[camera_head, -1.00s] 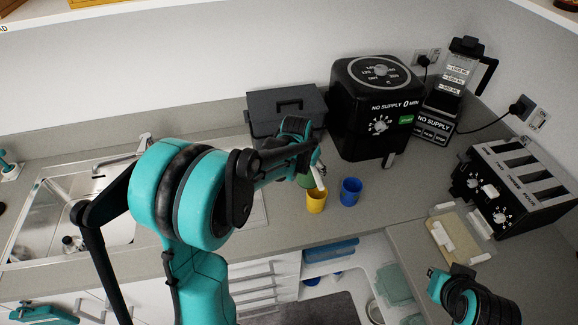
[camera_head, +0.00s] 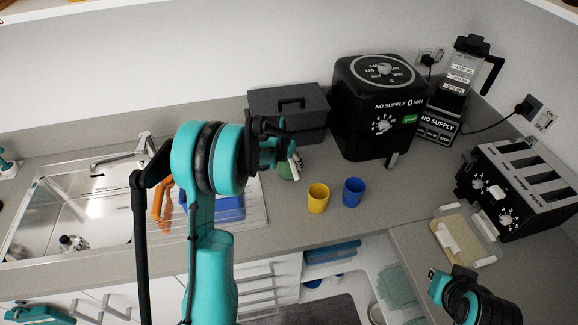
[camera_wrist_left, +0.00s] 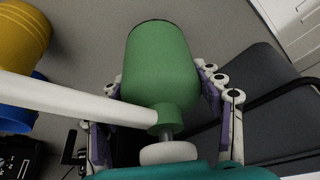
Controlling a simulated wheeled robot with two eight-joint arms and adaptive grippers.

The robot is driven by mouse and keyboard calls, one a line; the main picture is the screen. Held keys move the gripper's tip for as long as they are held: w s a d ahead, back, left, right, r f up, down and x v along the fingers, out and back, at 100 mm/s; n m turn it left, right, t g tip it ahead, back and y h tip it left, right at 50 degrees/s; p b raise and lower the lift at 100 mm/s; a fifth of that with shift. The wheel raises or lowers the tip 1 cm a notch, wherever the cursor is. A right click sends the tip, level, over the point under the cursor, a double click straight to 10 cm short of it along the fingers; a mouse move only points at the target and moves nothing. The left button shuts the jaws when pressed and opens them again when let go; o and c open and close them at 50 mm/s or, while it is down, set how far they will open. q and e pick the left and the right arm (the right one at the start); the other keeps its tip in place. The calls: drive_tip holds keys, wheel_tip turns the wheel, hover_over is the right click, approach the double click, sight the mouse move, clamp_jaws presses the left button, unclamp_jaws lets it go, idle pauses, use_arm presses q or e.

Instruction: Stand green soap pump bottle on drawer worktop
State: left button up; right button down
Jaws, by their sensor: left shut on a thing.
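The green soap pump bottle (camera_wrist_left: 162,65) fills the middle of the left wrist view, between the fingers of my left gripper (camera_wrist_left: 165,110). Its white spout (camera_wrist_left: 70,97) points left there. In the head view my left gripper (camera_head: 284,160) is over the counter, shut on the bottle (camera_head: 287,172), which is mostly hidden by the gripper. I cannot tell whether the bottle's base touches the grey worktop (camera_head: 290,225). Drawers (camera_head: 262,283) are below the worktop. My right gripper (camera_head: 440,285) is at lower right; its finger opening is unclear.
A yellow cup (camera_head: 318,199) and a blue cup (camera_head: 353,192) stand right of the bottle. Behind are a dark grey box (camera_head: 290,108) and a black air fryer (camera_head: 378,108). A sink (camera_head: 85,215) lies left, a toaster (camera_head: 520,190) right. The counter in front of the cups is clear.

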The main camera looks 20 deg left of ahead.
use_arm(q)
wheel_tip(320, 180, down, 2)
drive_tip(key=shift+f, duration=0.25)
drive_tip(key=shift+f+b, duration=0.1)
drive_tip(key=shift+b, duration=0.25)
drive_tip(key=o, duration=1.6)
